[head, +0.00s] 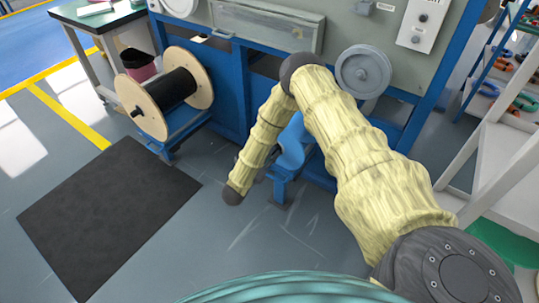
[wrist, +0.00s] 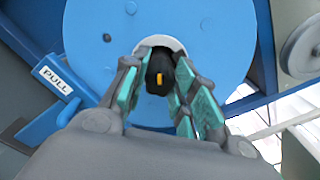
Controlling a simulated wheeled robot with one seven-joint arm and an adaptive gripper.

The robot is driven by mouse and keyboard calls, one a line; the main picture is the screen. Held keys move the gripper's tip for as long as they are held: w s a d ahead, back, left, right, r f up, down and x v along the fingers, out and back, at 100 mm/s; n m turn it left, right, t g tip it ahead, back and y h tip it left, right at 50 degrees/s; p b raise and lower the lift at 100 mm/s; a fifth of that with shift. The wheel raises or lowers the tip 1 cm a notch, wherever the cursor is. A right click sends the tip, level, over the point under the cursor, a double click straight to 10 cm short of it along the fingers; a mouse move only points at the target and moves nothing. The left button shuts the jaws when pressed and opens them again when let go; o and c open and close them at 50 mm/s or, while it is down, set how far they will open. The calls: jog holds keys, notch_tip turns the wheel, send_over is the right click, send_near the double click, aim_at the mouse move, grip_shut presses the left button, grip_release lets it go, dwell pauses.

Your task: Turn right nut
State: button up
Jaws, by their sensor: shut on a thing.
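The right nut (wrist: 158,62) is a dark knob with a yellow-orange mark, at the middle of a round blue disc (wrist: 215,35) in the wrist view. A pale ring shows around it on the disc. My gripper (wrist: 158,80) is shut on the nut, with its teal-padded fingers on the left and right sides of it. The far side of the nut is hidden. In the head view my covered arm hides the gripper and the nut; only part of a blue stand (head: 291,150) shows behind the arm.
A blue lever labelled PULL (wrist: 48,88) sticks out left of the disc. A grey wheel (head: 363,71) is on the machine at upper right. A wooden-flanged spool of black cable (head: 148,118) stands at left. A dark mat (head: 105,215) lies on open floor; a white rack (head: 490,160) stands at right.

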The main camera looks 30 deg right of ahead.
dwell(0.3)
jog(key=o, duration=1)
jog(key=shift+a, duration=0.1)
jog(key=shift+v, duration=5.85)
jog(key=shift+f, duration=0.1)
